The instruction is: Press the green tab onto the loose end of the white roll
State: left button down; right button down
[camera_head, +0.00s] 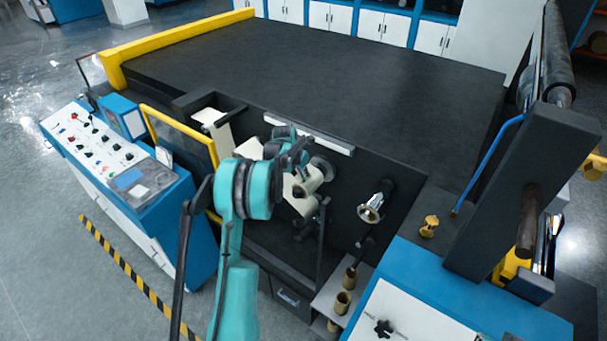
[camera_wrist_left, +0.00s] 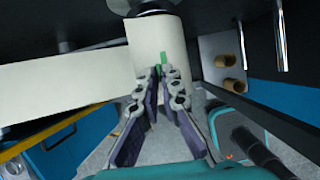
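The white roll (camera_head: 312,180) sits in the dark machine bay in the head view, partly hidden by my left gripper (camera_head: 294,160). In the left wrist view the white roll (camera_wrist_left: 155,38) is straight ahead, with a broad white sheet (camera_wrist_left: 65,85) stretching left from it. The small green tab (camera_wrist_left: 163,57) shows against the roll's face, at the tips of my left gripper (camera_wrist_left: 159,71). The fingertips are close together with a bit of green between them, so the tab appears held. Whether the tab touches the roll is unclear.
A metal spindle (camera_head: 371,207) sticks out right of the roll. Cardboard cores (camera_head: 343,302) stand on a low shelf below it. A yellow-framed panel (camera_head: 180,138) and a control console (camera_head: 115,165) are at left. A blue-and-white cabinet (camera_head: 430,310) is at lower right.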

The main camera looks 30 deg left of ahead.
dwell(0.4)
pick_arm(q)
jog(key=c, duration=1.6)
grip_release()
jog(key=shift+c, duration=0.2)
jog(key=shift+s+r, duration=0.1)
jog(key=shift+r, duration=0.2)
jog(key=v, duration=1.1)
jog(key=shift+s+d+r, duration=0.1)
jog(key=shift+r, duration=0.05)
